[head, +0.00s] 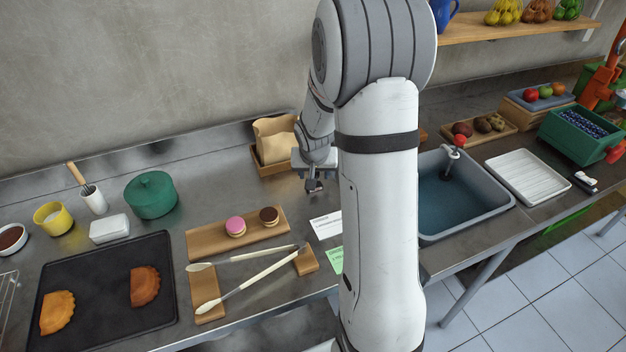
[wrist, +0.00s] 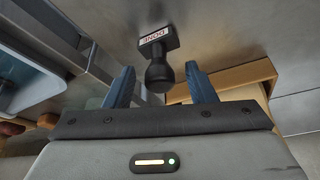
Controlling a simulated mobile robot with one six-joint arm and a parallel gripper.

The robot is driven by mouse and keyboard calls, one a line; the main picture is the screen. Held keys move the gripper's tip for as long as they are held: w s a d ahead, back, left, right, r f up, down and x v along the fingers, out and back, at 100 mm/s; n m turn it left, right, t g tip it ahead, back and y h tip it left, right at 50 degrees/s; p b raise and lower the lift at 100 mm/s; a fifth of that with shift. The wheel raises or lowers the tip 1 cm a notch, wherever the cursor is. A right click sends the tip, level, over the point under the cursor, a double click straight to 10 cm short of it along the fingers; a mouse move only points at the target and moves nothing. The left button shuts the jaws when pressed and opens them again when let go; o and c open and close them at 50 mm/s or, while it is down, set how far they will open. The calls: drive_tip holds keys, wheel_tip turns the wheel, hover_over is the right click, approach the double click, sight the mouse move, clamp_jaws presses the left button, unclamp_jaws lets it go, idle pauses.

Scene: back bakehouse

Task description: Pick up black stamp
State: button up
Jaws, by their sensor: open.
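The black stamp (wrist: 158,45) shows in the wrist view, with a round knob handle toward me and a block base bearing a white label with red lettering. Behind it is a grey steel surface. My gripper (wrist: 158,80) is open, with one blue finger on each side of the stamp's knob. A gap shows between each finger and the knob, so the jaws are not closed on it. In the head view my gripper (head: 314,184) is low over the counter, left of my arm's white link; I cannot clearly tell the stamp apart from the fingers there.
A wooden tray with a paper bag (head: 274,140) stands just behind my gripper. A wooden board (head: 215,241) with two small round pastries lies to the left, and a white card (head: 326,226) lies in front. The sink (head: 468,217) is to the right.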

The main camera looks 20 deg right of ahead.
drive_tip(key=shift+x, duration=0.9)
drive_tip(key=c, duration=1)
wheel_tip(320, 180, up, 10)
drive_tip(key=shift+r, duration=0.1)
drive_tip(key=shift+c, duration=0.2)
drive_tip(key=o, duration=0.5)
drive_tip(key=shift+c, duration=1.5)
